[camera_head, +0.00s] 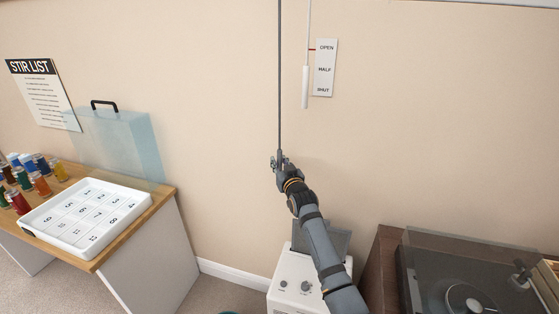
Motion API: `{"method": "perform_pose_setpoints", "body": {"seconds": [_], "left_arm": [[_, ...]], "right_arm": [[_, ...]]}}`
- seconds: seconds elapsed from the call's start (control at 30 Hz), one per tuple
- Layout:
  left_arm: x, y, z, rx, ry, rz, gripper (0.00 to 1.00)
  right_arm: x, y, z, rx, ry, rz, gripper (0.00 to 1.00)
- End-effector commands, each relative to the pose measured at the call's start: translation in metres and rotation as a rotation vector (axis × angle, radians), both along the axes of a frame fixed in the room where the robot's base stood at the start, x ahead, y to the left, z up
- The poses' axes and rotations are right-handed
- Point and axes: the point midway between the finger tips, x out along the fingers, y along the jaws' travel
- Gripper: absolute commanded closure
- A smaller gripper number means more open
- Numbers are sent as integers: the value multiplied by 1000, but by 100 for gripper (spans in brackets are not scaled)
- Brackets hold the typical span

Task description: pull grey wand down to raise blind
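The grey wand (280,75) is a thin dark rod. It hangs straight down from beyond the top edge in front of the beige wall. My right gripper (280,161) is at the lower end of the wand, its fingers pointing up. The fingers are small here and overlap the wand's end, so I cannot tell whether they are closed on it. The blind itself is above the picture and out of view. My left gripper is not in view.
A white wand (305,87) hangs just right, beside an OPEN/HALF/SHUT plate (324,68). Below are a white appliance (283,290) and a turntable (450,265). At left, a wooden table (158,197) holds a numbered white tray (30,224), several bottles and a clear blue box (120,145).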

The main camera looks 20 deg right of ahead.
Motion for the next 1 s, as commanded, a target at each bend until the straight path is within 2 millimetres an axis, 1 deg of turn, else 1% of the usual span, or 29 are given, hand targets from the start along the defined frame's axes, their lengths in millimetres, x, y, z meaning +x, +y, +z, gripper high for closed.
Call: {"method": "perform_pose_setpoints", "body": {"seconds": [0.03, 0.07, 0.33, 0.47, 0.57, 0.8, 0.9, 1.0], "left_arm": [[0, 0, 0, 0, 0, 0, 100], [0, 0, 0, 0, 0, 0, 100], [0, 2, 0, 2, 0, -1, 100], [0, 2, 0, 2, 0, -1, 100], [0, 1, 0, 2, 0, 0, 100], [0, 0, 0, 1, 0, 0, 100], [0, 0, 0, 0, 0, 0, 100], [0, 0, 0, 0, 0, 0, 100]], "right_arm": [[0, 0, 3, 0, -6, 0, 64], [0, 0, 4, 0, -7, 0, 60], [1, 0, 7, 0, -13, 0, 60], [-8, 0, 7, -1, -14, 0, 60], [-26, 0, 7, -1, -13, 0, 60], [-84, 0, 6, -1, -11, 0, 60], [-102, 0, 6, -1, -10, 0, 60], [-114, 0, 6, -1, -11, 0, 60]]}}
